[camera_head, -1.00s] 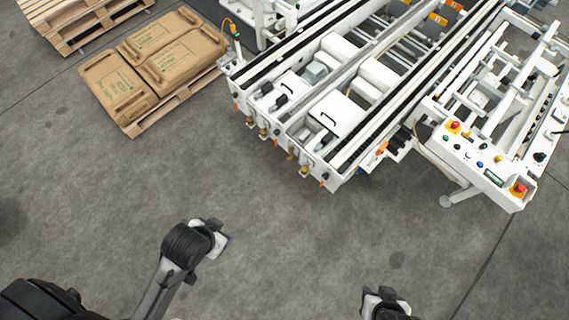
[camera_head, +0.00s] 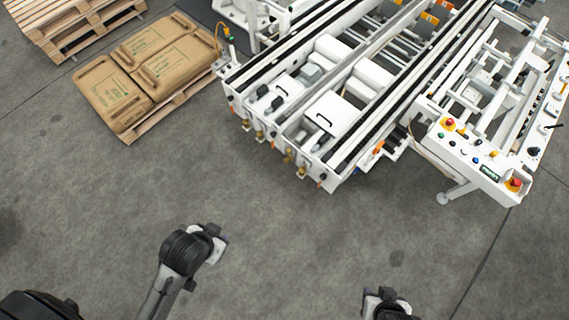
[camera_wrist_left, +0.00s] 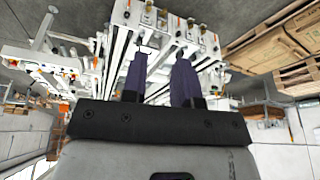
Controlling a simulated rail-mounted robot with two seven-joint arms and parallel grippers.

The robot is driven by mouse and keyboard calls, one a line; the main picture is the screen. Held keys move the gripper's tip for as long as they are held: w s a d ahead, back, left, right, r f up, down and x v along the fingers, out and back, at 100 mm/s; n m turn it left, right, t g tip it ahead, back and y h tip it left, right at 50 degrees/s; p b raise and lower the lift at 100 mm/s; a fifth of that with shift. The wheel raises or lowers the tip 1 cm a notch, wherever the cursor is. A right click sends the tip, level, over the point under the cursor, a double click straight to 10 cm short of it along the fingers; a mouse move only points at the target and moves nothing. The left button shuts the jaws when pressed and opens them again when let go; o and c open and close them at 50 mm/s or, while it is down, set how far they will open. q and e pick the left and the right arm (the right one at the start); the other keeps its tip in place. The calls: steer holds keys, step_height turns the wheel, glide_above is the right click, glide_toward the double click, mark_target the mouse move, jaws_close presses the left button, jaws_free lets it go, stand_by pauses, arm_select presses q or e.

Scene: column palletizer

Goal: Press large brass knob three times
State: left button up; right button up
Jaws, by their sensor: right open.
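Several small brass-coloured fittings sit along the front edge of the white conveyor machine (camera_head: 345,118); one brass knob (camera_head: 302,171) is near its front corner. They are too small to tell which is the large knob. My left gripper (camera_head: 218,246) is over bare floor, below and left of that edge, well apart from it. In the left wrist view its two dark purple fingers (camera_wrist_left: 160,68) are spread with nothing between them, and the machine's front edge lies beyond the fingertips. My right gripper (camera_head: 388,302) is open at the bottom edge, partly cut off, far from the machine.
A control panel (camera_head: 473,157) with red buttons and a small display is at the right. Brown sacks (camera_head: 145,62) lie on a wooden pallet (camera_head: 180,96) at the upper left, with stacked pallets (camera_head: 78,22) behind. The floor (camera_head: 290,240) between my grippers and the machine is clear.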

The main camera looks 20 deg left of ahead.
arm_select(q)
steer(key=shift+a, duration=0.2)
jaws_close()
steer(key=shift+d, duration=0.2)
stand_by(0.4)
steer(key=shift+a, duration=0.15)
